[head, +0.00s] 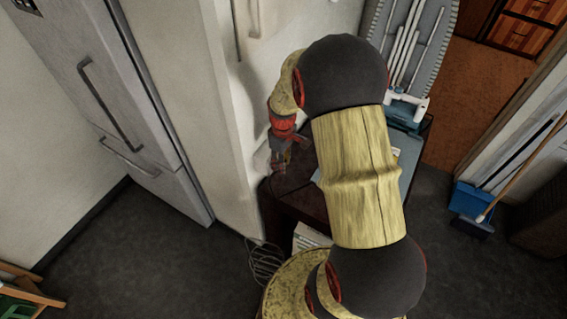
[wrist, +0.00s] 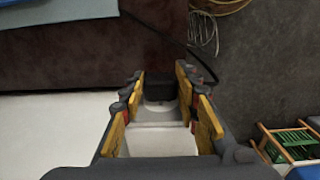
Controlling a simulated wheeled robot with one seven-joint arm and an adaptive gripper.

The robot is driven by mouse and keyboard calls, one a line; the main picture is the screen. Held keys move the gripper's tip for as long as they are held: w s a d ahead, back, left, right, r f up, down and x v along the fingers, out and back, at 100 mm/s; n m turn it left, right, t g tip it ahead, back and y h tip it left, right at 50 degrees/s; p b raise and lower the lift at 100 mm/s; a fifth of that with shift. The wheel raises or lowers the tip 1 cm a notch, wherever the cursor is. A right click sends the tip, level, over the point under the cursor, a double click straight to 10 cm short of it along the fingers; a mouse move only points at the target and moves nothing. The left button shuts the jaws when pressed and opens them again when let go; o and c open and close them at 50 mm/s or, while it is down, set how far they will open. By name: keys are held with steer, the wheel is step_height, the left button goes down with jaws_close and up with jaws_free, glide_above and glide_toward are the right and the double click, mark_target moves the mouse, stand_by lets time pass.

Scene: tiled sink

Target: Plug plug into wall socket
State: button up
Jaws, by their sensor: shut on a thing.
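My gripper (wrist: 158,92) reaches down beside the white wall (wrist: 50,130) in the wrist view, its two yellow-padded fingers apart around a small dark block. I take this block to be the plug (wrist: 158,87); it sits between the fingertips, held. A pale boxy shape (wrist: 160,138) shows between the fingers below it; I cannot tell whether it is the wall socket. In the head view my gripper (head: 279,160) is close to the wall, by the dark brown table corner. The plug and socket cannot be made out there.
The dark brown table (head: 285,195) stands against the wall. A black cable (wrist: 190,48) runs past the right finger, and coiled wire (head: 264,262) lies on the floor. A fridge (head: 90,100) stands left. An ironing board (head: 425,40) is at the back. Grey floor is free at lower left.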

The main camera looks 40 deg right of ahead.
steer(key=shift+w+a, duration=0.15)
steer(key=shift+w, duration=0.25)
steer(key=o, duration=1.1)
steer(key=shift+o, duration=0.2)
step_height(320, 180, up, 12)
stand_by(0.4)
